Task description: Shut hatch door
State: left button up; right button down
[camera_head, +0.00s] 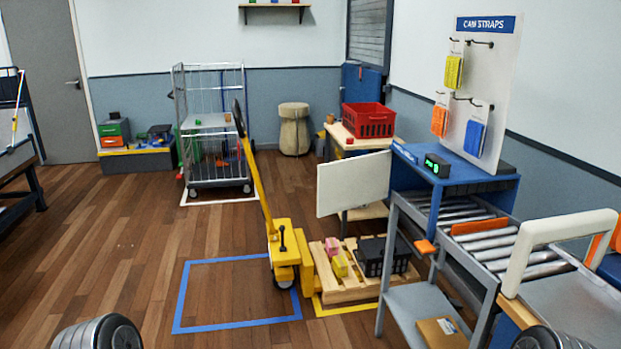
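The hatch door looks to be the white flat panel (353,183), standing open to the left of the blue hatch frame (503,183). Its right edge meets the frame's left side, and it sticks out over the pallet area. The frame stands over a roller conveyor (490,235), and its opening is uncovered. No handle shows on the panel. Neither gripper is in view; only rounded dark parts, likely of my arms, show at the bottom left and bottom right edges.
A yellow pallet truck (284,250) and a loaded wooden pallet (345,292) stand below and left of the door. A small green-lit clock (437,165) and a strap display board (480,85) stand on the frame. The left-centre floor is clear.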

aim_at(344, 184)
jog(key=i+j+u, duration=0.15)
jog(key=i, duration=0.65)
jog(key=i+j+u, duration=0.2)
jog(key=i, duration=0.65)
jog(key=i+z, duration=0.5)
jog(key=i+j+z, duration=0.25)
jog(key=z, duration=0.2)
jog(key=i+j+z, duration=0.35)
jog(key=z, duration=0.15)
jog(key=i+j+z, duration=0.25)
jog(key=j+z, duration=0.25)
jog(key=i+j+z, duration=0.15)
jog(key=j+z, duration=0.3)
jog(key=i+j+z, duration=0.1)
jog(key=j+z, duration=0.4)
jog(key=j, duration=0.1)
